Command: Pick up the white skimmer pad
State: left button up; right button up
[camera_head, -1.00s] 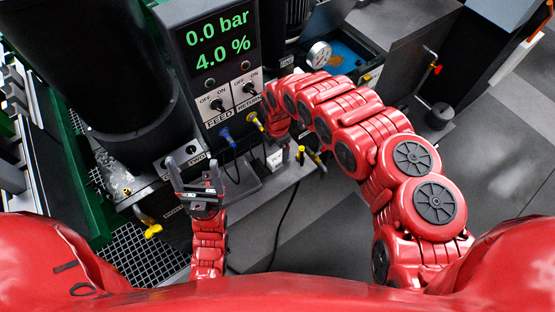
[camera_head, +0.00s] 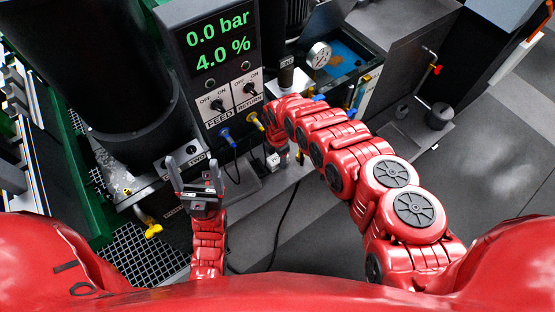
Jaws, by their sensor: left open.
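A small white block (camera_head: 273,161) shows below the end of my right arm, near the base of the control box; I cannot tell whether it is the white skimmer pad. My right arm curls over from the right, and its end (camera_head: 277,143) points down just above the white block. The fingers there are too small and too covered to read, and contact with the block is unclear. My left gripper (camera_head: 192,166) is open and empty, fingers pointing up, to the left of the white block and below the control box.
The control box (camera_head: 205,35) reads 0.0 bar and 4.0 %. A blue-lined tank (camera_head: 345,62) with a brownish patch stands beyond my right arm, beside a round gauge (camera_head: 319,55). A dark cylinder (camera_head: 100,75) stands at left. Grey floor (camera_head: 480,190) is open at right.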

grip_shut()
jog(key=shift+r, duration=0.2)
